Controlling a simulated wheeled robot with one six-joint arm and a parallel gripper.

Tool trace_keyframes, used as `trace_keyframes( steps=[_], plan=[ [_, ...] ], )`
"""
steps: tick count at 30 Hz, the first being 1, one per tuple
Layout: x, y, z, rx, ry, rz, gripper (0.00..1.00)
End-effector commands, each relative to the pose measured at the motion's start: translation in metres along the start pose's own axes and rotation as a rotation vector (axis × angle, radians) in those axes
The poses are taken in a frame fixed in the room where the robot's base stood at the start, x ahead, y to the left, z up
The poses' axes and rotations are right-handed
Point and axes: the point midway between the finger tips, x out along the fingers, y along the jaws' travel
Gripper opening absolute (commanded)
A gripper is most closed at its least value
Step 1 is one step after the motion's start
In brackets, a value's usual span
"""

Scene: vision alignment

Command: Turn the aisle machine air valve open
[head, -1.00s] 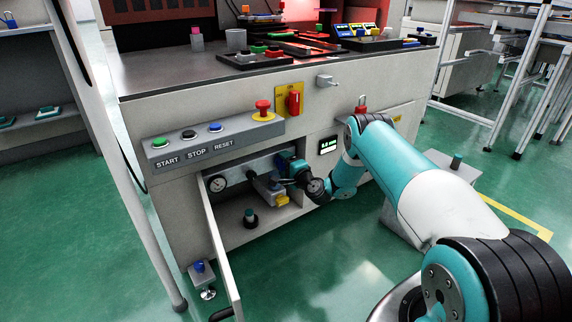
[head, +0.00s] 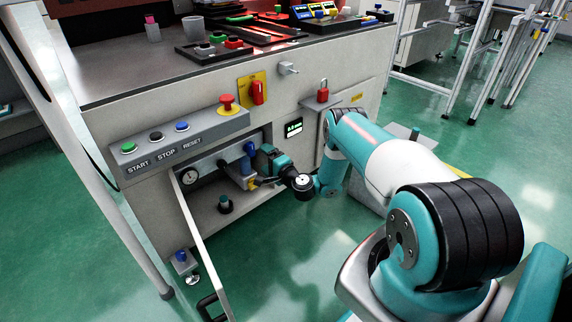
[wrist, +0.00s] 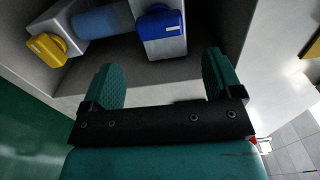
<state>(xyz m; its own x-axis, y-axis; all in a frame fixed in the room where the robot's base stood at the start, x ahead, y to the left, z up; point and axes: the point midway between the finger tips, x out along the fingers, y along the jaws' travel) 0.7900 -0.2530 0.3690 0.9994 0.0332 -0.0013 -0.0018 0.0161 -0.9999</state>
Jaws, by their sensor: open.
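In the open lower compartment of the machine, a grey valve block (head: 238,173) carries a blue part (head: 249,149) on top and a yellow part (head: 252,184) at its lower side. In the wrist view, a blue handle (wrist: 161,24) stands on a grey block just beyond my fingertips, and a yellow handle (wrist: 47,48) lies further left. A blue cylinder (wrist: 102,20) is between them. My gripper (wrist: 160,62) is open and empty, its teal fingers apart and not touching either handle. In the head view my gripper's fingertips are too small to make out.
A round gauge (head: 189,176) and a dark knob (head: 225,204) are in the compartment's left part. The open door (head: 203,245) sticks out towards me. Above are a button panel (head: 180,140), a red emergency stop (head: 227,103) and a red switch (head: 257,92).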

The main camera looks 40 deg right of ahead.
Motion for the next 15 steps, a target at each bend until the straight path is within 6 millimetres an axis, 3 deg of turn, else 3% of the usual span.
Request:
trace_keyframes(
  steps=[1, 15],
  plan=[
    [-0.004, -0.008, 0.001, 0.002, 0.001, 0.002, 0.85],
    [-0.046, -0.009, 0.002, 0.002, 0.001, 0.002, 0.85]
  ],
)
